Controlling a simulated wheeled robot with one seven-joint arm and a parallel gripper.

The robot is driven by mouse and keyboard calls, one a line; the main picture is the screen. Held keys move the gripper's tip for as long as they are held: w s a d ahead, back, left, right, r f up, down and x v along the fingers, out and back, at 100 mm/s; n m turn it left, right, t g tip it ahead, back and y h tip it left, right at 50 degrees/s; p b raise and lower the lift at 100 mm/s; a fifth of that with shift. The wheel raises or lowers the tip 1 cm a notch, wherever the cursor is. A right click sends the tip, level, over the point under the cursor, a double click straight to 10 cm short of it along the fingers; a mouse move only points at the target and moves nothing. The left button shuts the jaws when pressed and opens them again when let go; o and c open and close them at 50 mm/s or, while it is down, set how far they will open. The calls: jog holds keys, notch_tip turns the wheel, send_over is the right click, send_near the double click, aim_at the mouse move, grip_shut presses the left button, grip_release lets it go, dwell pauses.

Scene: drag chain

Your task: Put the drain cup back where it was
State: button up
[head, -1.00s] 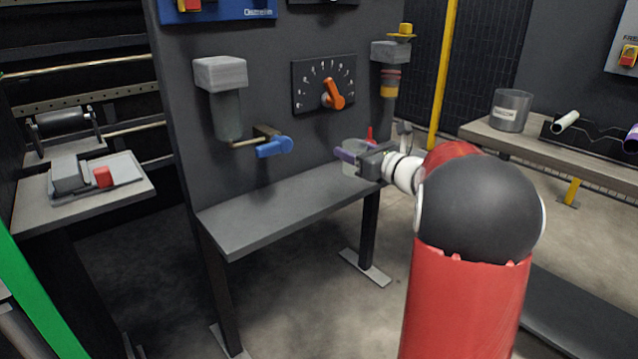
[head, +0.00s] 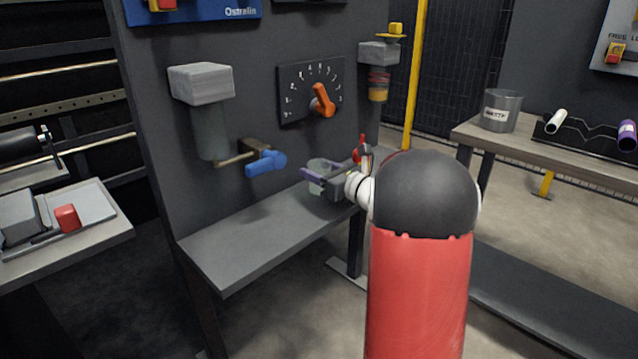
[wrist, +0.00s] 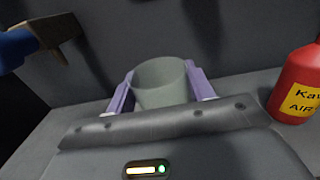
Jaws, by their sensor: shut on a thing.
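The drain cup (wrist: 161,82) is a translucent grey-green cup, upright with its open rim up. In the wrist view it sits between the two purple fingers of my gripper (wrist: 160,92), which touch it on both sides. In the head view the cup (head: 321,168) is just above or on the grey shelf (head: 240,247), close to the panel. Whether its base touches the shelf is hidden. My gripper (head: 322,180) is shut on it, to the right of the blue-handled valve (head: 265,163). The valve's dark bracket and blue handle show at upper left in the wrist view (wrist: 17,47).
A red bottle with a yellow label (wrist: 300,85) stands on the shelf right of my gripper. A filter unit (head: 208,115), an orange dial knob (head: 322,101) and a second unit (head: 378,70) are on the panel. The shelf's left part is clear.

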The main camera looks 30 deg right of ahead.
jog(key=shift+f, duration=1.55)
jog(key=shift+f, duration=0.1)
jog(key=shift+f, duration=0.15)
jog(key=o, duration=1)
